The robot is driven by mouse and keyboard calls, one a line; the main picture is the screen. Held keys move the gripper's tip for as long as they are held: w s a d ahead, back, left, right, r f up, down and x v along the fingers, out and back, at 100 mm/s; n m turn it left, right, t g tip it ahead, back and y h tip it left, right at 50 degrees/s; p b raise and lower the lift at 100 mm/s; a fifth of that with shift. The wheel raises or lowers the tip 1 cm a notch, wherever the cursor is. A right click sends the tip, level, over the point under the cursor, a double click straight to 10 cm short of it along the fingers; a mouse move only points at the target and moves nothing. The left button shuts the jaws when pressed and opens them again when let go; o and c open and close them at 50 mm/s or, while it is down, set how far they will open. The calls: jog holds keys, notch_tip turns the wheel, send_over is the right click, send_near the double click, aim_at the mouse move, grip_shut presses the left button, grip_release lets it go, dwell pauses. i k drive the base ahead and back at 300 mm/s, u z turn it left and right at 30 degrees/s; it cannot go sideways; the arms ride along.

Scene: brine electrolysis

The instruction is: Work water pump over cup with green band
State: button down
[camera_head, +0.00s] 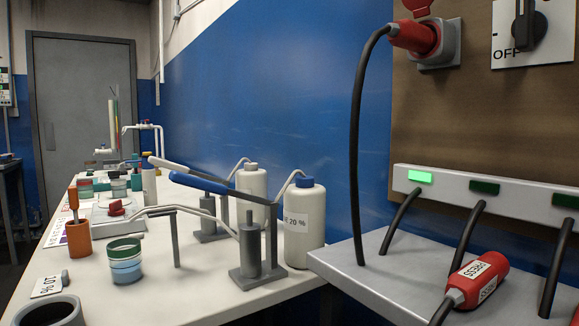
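A cup with a green band (125,260) stands on the bench at the lower left, with pale blue liquid in its lower part. Two lever pumps stand to its right. The front pump (250,245) has a long blue-tipped lever (208,182) raised to the left. The rear pump (207,218) has a pale-tipped lever (175,168). I cannot read which pump is for water. My gripper is not in view.
A blue-capped bottle (304,222) marked "20 %" and a white-capped bottle (251,190) stand behind the pumps. A grey round vessel (50,312), a "10 %" card (47,286) and an orange holder (77,238) are at left. Red plugs and cables fill the right.

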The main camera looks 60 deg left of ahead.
aim_at(160, 162)
jog(key=z, duration=0.2)
jog(key=k, duration=1.2)
jog(key=u, duration=1.5)
jog(key=i, duration=0.5)
jog(key=u, duration=0.1)
